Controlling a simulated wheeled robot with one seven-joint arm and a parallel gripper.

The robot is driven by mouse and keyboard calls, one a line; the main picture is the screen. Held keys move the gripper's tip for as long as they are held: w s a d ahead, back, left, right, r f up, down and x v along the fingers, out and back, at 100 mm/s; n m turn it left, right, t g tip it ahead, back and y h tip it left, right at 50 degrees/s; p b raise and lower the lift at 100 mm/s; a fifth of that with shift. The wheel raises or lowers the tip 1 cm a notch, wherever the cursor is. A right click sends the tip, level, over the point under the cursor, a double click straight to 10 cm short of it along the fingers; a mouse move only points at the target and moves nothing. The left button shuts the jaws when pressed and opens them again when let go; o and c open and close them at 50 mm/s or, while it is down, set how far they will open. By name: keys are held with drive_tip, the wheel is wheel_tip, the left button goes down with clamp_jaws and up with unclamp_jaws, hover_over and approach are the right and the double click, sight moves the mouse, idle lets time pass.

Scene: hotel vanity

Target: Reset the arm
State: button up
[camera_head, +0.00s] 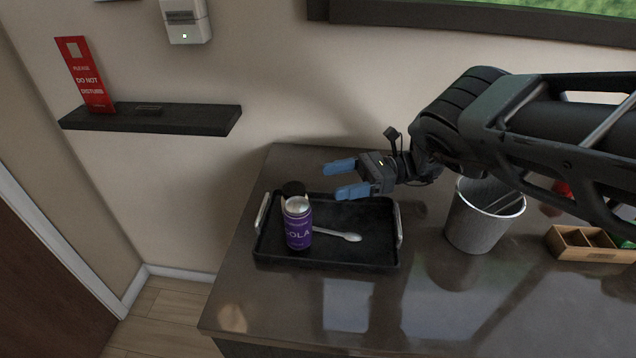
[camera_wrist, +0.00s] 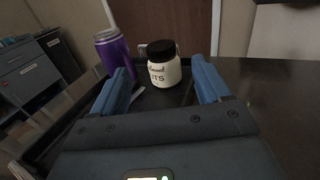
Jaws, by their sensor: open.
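My gripper (camera_head: 341,179) is open, its two blue fingers pointing left above the back of the black tray (camera_head: 355,262). In the wrist view my gripper (camera_wrist: 165,85) shows nothing held between its fingers. A purple can (camera_head: 298,229) stands upright in the left part of the tray. It also shows in the wrist view (camera_wrist: 112,50), left of a white jar with a black lid (camera_wrist: 161,70). In the head view only the jar's dark lid (camera_head: 293,188) shows clearly behind the can. A white spoon (camera_head: 340,235) lies in the tray, right of the can.
A grey metal bin (camera_head: 482,228) stands right of the tray, below my arm. A wooden divided box (camera_head: 585,246) is at the far right. A dark wall shelf (camera_head: 160,119) holds a red sign (camera_head: 84,75). The counter's front (camera_head: 300,310) is clear.

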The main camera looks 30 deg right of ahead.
drive_tip(key=shift+s+d, duration=0.2)
drive_tip(key=shift+d, duration=0.8)
